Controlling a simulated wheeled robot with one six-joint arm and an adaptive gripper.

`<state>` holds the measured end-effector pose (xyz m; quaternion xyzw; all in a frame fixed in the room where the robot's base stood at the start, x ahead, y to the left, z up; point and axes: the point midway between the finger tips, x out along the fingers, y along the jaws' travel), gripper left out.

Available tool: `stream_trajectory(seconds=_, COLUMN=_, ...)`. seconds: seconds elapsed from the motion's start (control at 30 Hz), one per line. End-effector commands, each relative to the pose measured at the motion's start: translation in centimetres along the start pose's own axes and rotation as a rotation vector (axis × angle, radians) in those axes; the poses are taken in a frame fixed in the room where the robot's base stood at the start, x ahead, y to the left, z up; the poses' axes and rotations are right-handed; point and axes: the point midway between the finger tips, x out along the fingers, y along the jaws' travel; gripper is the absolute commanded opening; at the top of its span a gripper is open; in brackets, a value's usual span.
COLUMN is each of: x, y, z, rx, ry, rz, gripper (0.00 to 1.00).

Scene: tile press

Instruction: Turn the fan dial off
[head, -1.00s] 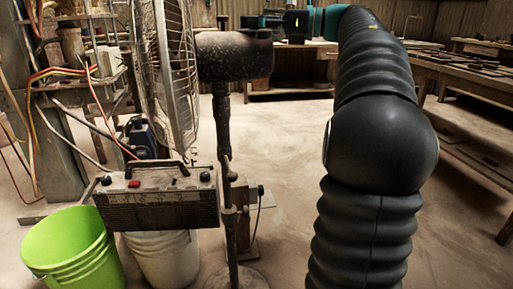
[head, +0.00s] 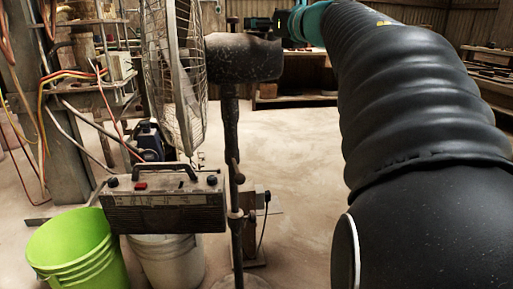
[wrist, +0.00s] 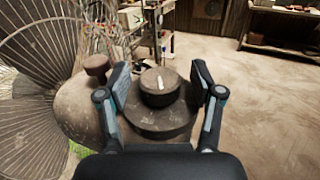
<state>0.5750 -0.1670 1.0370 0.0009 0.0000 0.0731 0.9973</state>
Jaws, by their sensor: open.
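The fan dial (wrist: 158,92) is a dark round knob with a pale line on top, on a wider round base at the back of the fan's motor housing (head: 245,60). The line runs nearly up and down in the wrist view. My gripper (wrist: 161,78) is open, with one finger on each side of the dial. Gaps show between the fingers and the dial. In the head view my gripper (head: 262,25) is at the top right of the housing, and the dial cannot be made out there. The fan's wire cage (wrist: 40,75) is on the left.
A radio-like box (head: 165,208) stands beside the fan's pole (head: 232,150). A green bucket (head: 75,250) and a white bucket (head: 165,262) stand low left. Loose wires hang at left. The floor at right in the wrist view is clear.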

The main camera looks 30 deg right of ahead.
Motion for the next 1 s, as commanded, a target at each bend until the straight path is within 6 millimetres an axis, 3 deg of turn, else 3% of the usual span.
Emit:
stream_trajectory(seconds=0.1, x=-0.4, y=0.1, z=0.0, rx=-0.001, ry=-0.001, rz=-0.049, gripper=0.66)
stream_trajectory(seconds=0.7, x=-9.8, y=0.3, z=0.0, rx=-0.001, ry=-0.001, rz=-0.047, gripper=0.66)
stream_trajectory(seconds=1.0, x=-13.0, y=0.5, z=0.0, rx=0.0, ry=0.0, rz=-0.045, gripper=0.66)
